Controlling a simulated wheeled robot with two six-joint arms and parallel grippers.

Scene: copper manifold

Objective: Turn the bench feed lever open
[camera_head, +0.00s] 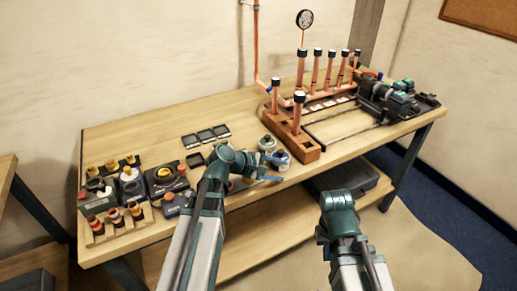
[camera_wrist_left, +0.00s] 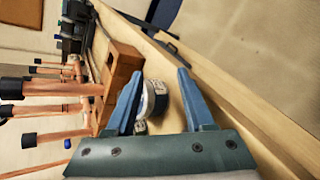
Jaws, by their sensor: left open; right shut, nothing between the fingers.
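A copper manifold with several black-capped upright pipes (camera_head: 314,72) stands on the bench (camera_head: 150,125). A small blue part (camera_head: 379,76) shows at its far right end; I cannot tell whether it is the feed lever. My left gripper (camera_head: 272,168) is open beside the near end of the manifold's wooden block (camera_head: 312,152), its blue fingers pointing right. In the left wrist view the open fingers (camera_wrist_left: 160,82) frame a white and blue tin (camera_wrist_left: 150,98), with no grip on it visible. My right gripper (camera_head: 338,200) is in front of the bench, shut and empty, its fingertips hidden.
Trays of fittings and tools (camera_head: 125,190) fill the bench's left end. Black square trays (camera_head: 206,135) lie mid-bench. A black and green machine (camera_head: 397,98) stands at the right. A copper wall pipe (camera_head: 257,45) and a gauge (camera_head: 304,19) rise behind. A dark case (camera_head: 345,179) sits below.

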